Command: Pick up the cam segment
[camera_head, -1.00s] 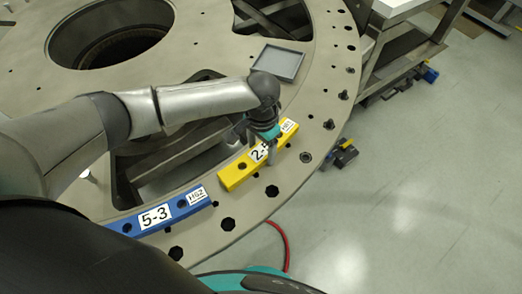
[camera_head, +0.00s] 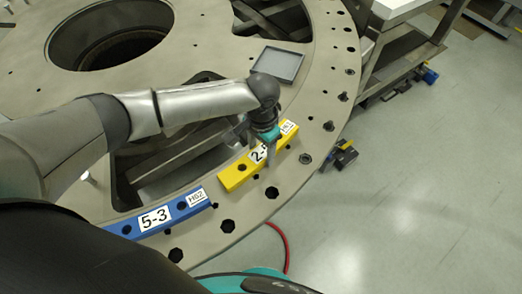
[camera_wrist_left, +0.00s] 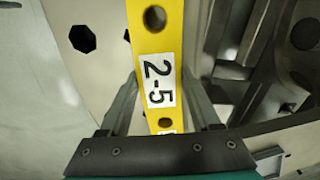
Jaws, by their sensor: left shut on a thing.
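The cam segment is a yellow bar (camera_head: 233,178) labelled 2-5, with holes through it, at the outer rim of the grey turret plate (camera_head: 215,55). My left gripper (camera_head: 260,147) is over its middle, with one finger on each side, shut on it. In the left wrist view the yellow bar (camera_wrist_left: 154,45) runs lengthwise between the two fingers (camera_wrist_left: 160,105). I cannot tell any gap between bar and plate. The gripper hides part of the bar's label in the head view. My right gripper is not in view.
A blue bar (camera_head: 160,216) labelled 5-3 lies on the rim to the left of the yellow one. A shallow grey tray (camera_head: 278,63) sits on the plate behind the gripper. The plate has large openings and several bolt holes. A red hose (camera_head: 283,243) hangs beyond its edge.

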